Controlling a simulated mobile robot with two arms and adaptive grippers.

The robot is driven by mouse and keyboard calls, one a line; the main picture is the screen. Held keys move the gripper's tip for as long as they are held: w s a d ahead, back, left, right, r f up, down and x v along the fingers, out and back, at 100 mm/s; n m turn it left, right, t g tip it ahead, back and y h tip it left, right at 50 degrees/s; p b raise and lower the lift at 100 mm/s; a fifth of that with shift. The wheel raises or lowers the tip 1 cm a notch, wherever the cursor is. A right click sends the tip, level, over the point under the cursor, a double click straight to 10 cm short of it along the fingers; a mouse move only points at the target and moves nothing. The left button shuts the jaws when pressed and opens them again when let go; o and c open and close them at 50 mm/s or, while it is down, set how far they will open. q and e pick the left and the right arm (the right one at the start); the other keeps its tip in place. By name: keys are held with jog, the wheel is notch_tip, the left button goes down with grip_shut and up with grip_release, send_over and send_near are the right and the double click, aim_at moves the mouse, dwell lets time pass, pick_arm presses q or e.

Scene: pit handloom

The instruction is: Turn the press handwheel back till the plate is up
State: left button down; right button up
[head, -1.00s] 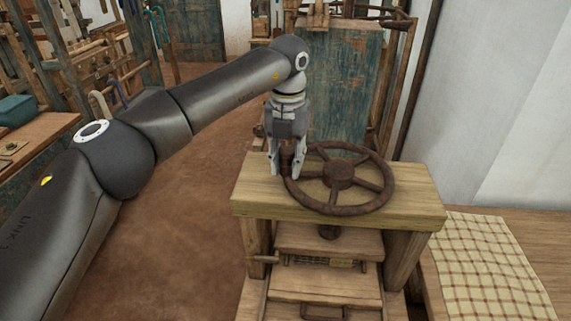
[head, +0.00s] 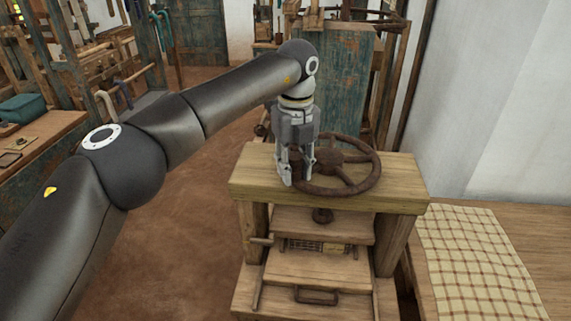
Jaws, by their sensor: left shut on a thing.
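The press handwheel (head: 365,163), rusty brown with spokes, lies flat above the wooden top beam (head: 400,190) of the press. My left gripper (head: 297,176) points down at the wheel's left side. It is shut on the handwheel's upright handle, which is mostly hidden between the fingers. Below the beam a dark screw end (head: 322,215) meets the wooden press plate (head: 340,227). A gap under the plate shows a piece with fine dark lines and a pale block (head: 336,249). My right gripper is not in view.
A wooden board with a dark pull handle (head: 317,297) is at the press front. A checked cloth (head: 475,260) lies on a bench at right. A worn blue-green cabinet (head: 345,80) stands behind the press. Open earth floor (head: 180,230) lies at left.

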pick_arm(q)
jog(key=shift+s+d, duration=0.1)
jog(key=shift+s, duration=0.05)
dwell(0.3)
jog(key=c, duration=1.2)
grip_release()
jog(key=shift+o, duration=0.5)
notch_tip(320, 180, up, 8)
jog(key=shift+f, duration=0.25)
